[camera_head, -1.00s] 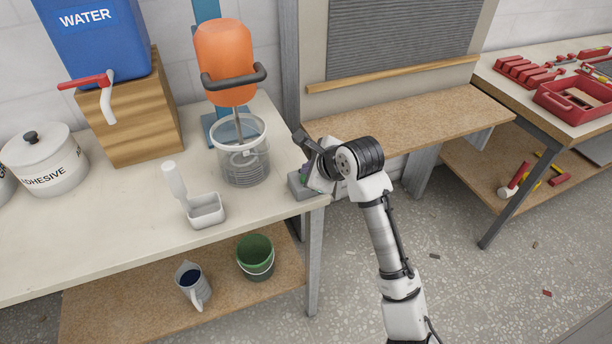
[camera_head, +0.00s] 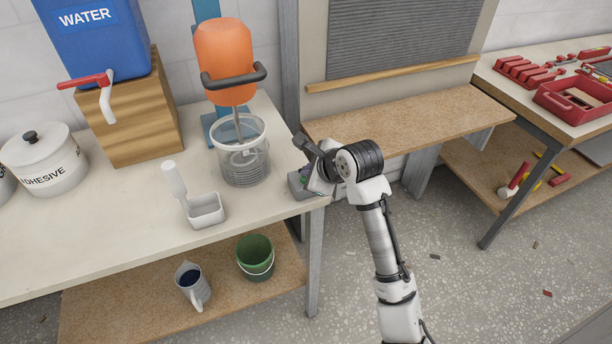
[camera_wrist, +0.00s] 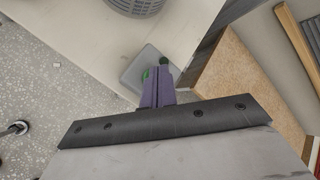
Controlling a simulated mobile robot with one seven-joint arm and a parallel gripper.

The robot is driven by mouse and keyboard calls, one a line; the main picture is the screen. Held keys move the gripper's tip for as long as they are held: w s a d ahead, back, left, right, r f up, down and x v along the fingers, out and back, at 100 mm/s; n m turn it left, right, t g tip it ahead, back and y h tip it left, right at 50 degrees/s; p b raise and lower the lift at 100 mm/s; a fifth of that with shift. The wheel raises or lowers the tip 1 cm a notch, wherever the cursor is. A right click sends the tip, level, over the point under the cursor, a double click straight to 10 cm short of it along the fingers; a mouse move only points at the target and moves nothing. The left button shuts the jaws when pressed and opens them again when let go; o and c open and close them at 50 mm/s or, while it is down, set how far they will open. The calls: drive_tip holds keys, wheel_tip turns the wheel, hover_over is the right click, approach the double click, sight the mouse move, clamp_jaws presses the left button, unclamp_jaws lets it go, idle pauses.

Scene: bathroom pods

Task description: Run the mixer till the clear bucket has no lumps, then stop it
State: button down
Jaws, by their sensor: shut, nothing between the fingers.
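The orange mixer (camera_head: 224,62) with its black handle hangs on a blue stand, its shaft reaching down into the clear bucket (camera_head: 240,152). A paddle shows through the bucket wall; I cannot make out lumps. A grey switch box (camera_head: 298,186) sits at the bench's right front corner. In the wrist view the box (camera_wrist: 134,68) shows a green button (camera_wrist: 145,74) and a darker green spot (camera_wrist: 164,63) beside my purple fingertips (camera_wrist: 158,84). My gripper (camera_head: 305,173) is shut and empty, over the box; contact cannot be told. The bucket's base (camera_wrist: 135,6) is at the top there.
A scoop in a white tub (camera_head: 206,212) stands left of the bucket. A blue water tank (camera_head: 100,45) on a wooden block and an adhesive pot (camera_head: 45,165) are farther left. A jug (camera_head: 192,285) and green bucket (camera_head: 255,258) stand on the lower shelf.

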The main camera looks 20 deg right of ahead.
drive_tip(key=shift+f, duration=0.2)
idle(0.4)
drive_tip(key=shift+r+p, duration=0.95)
drive_tip(key=shift+p, duration=0.15)
wheel_tip(320, 180, up, 3)
drive_tip(key=p, duration=0.3)
drive_tip(key=shift+r+p, duration=0.45)
drive_tip(key=shift+r, duration=0.55)
idle(4.8)
